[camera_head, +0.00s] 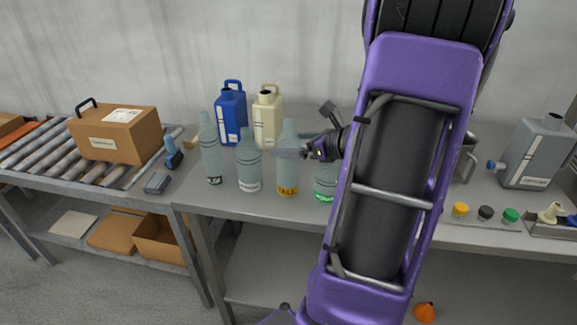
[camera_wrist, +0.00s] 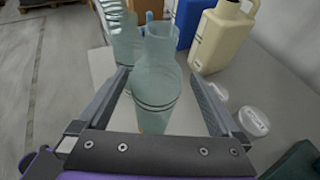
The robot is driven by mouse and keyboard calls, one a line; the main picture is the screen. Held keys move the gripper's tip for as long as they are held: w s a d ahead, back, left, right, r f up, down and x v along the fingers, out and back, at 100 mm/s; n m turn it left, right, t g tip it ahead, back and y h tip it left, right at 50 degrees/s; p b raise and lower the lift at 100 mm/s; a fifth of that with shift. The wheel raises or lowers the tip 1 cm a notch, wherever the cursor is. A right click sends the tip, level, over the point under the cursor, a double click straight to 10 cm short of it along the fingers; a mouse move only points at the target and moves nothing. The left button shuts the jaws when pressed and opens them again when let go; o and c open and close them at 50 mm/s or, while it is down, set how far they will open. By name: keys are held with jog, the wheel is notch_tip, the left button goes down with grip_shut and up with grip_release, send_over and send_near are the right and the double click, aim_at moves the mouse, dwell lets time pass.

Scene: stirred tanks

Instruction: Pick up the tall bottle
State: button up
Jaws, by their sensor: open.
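A tall translucent grey-green bottle (camera_head: 287,172) with a yellow label band stands upright on the grey bench. In the wrist view a translucent bottle (camera_wrist: 157,88), apparently this one, stands between the spread fingers of my gripper (camera_wrist: 160,98). In the head view my open gripper (camera_head: 292,149) reaches in from the right at this bottle's upper half. Another tall, slim bottle (camera_head: 210,150) with a dark label stands at the left. A shorter, wider bottle (camera_head: 249,170) stands between them. A green-labelled bottle (camera_head: 325,183) is partly hidden by my arm.
A blue jug (camera_head: 231,117) and a cream jug (camera_head: 267,120) stand behind the bottles; the cream jug (camera_wrist: 220,38) also shows in the wrist view. A roller conveyor with a cardboard box (camera_head: 115,135) is at left. A grey canister (camera_head: 537,152) and several small caps are at right.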

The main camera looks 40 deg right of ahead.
jog(key=x, duration=0.4)
jog(key=shift+a+f, duration=0.25)
jog(key=shift+f, duration=0.05)
jog(key=c, duration=1.3)
